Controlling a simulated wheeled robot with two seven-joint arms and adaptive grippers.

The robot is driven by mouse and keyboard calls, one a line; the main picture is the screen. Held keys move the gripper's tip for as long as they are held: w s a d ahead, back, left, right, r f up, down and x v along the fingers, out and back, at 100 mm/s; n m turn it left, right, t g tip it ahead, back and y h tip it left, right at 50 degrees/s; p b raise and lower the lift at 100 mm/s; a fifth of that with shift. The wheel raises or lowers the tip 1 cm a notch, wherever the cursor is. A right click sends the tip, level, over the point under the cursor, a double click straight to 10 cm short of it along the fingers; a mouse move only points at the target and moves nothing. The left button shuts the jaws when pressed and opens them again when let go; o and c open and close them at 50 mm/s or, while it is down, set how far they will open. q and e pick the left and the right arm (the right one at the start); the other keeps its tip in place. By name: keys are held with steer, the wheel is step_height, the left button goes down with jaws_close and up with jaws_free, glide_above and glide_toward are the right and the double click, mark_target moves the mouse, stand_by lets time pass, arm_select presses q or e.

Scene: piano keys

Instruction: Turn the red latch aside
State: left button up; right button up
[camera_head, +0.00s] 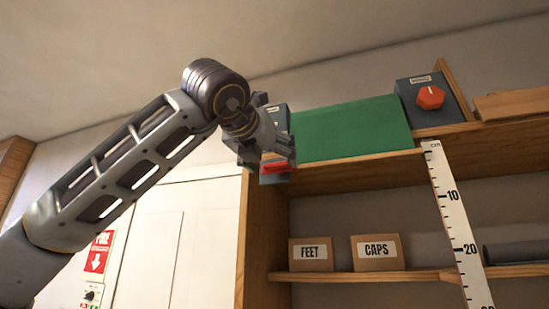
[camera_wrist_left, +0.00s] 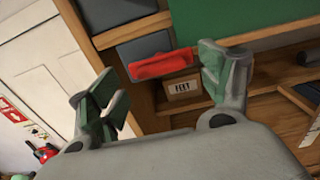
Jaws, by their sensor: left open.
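The red latch (camera_wrist_left: 160,65) shows in the left wrist view as a flat red bar, slightly tilted, in front of a dark grey box (camera_wrist_left: 143,47). In the head view the latch (camera_head: 275,167) is partly covered by my left gripper (camera_head: 268,158). In the left wrist view my left gripper (camera_wrist_left: 158,85) is open, with its green-padded fingers spread to either side of the latch. The right finger is close to the latch's right end; I cannot tell if they touch. The left finger is well apart from it. My right gripper is not in view.
A green panel (camera_head: 352,129) stands right of the latch on the wooden shelf. Farther right is a dark box with a red knob (camera_head: 430,97). Boxes marked FEET (camera_head: 310,254) and CAPS (camera_head: 377,252) sit below. A white ruler (camera_head: 457,225) hangs in front of the shelves.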

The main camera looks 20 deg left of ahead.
mark_target(275, 163)
arm_select(q)
steer(key=shift+w+p, duration=0.35)
steer(key=shift+w, duration=1.15)
steer(key=c, duration=1)
